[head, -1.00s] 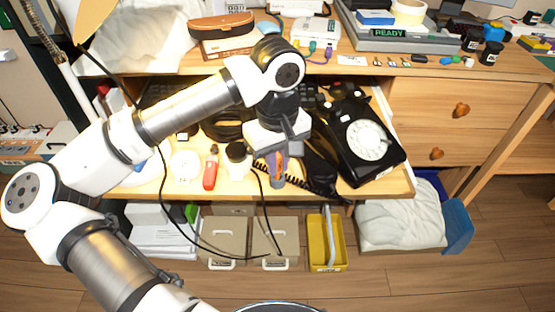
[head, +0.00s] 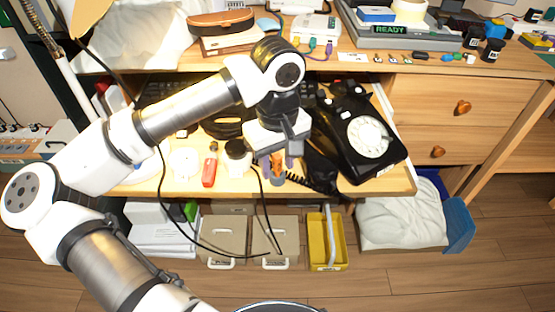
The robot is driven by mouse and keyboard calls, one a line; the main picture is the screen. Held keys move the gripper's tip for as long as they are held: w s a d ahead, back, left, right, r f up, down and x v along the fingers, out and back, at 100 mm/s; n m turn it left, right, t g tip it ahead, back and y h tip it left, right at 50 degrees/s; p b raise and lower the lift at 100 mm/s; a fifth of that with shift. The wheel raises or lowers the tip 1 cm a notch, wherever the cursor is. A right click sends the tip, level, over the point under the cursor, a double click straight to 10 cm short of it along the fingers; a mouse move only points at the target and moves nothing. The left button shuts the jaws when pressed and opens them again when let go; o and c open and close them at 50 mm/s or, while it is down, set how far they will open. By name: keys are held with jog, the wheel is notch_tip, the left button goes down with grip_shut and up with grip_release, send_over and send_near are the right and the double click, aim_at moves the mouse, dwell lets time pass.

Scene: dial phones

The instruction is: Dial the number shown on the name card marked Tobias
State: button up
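A black rotary phone (head: 352,135) with a white dial (head: 367,137) sits in the open desk drawer, right of the middle. Its dial faces up. The black handset (head: 322,172) lies beside the phone on its left, off the body, with its coiled cord. My gripper (head: 277,168) points down over the drawer's front, left of the handset and apart from the dial. Its fingers are spread, and a small orange thing shows between them; I cannot tell whether it is touched. No card marked Tobias can be read; a small white card (head: 352,57) lies on the desktop.
The drawer also holds a red-handled tool (head: 210,168) and a white round item (head: 184,162). A grey device reading READY (head: 392,31) stands on the desktop. Below are a yellow bin (head: 318,250) and beige boxes (head: 226,240).

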jog(key=shift+r, duration=0.1)
notch_tip(320, 180, up, 14)
jog(key=p, duration=0.2)
jog(key=shift+f, duration=0.2)
jog(key=shift+d, duration=0.1)
